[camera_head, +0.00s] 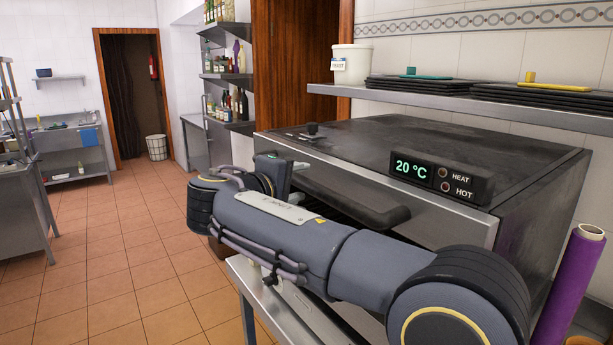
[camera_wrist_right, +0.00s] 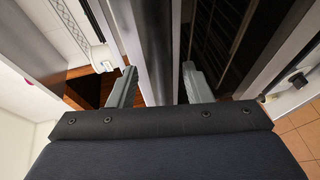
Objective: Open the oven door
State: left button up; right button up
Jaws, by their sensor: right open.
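The oven (camera_head: 400,145) is a steel box with a dark worn top and a panel (camera_head: 440,178) reading 20 °C, HEAT and HOT. Its dark handle (camera_head: 385,214) runs along the upper front. My right arm crosses before the oven and hides most of its front. My right gripper (camera_wrist_right: 157,88) is at the oven's far left front corner in the head view. In the wrist view its fingers are open and apart, with a grey metal strip (camera_wrist_right: 153,45) between and beyond them. Dark slats (camera_wrist_right: 225,40) show to its right. I cannot tell how far the door is open. My left gripper is out of view.
A steel shelf (camera_head: 470,103) with dark trays and a white tub (camera_head: 351,65) hangs above the oven. A purple roll (camera_head: 573,285) stands at the right. A steel table edge (camera_head: 270,300) lies below my arm. Tiled floor (camera_head: 130,250) is clear at the left.

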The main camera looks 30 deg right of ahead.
jog(key=shift+x, duration=1.6)
jog(key=shift+c, duration=0.5)
grip_shut()
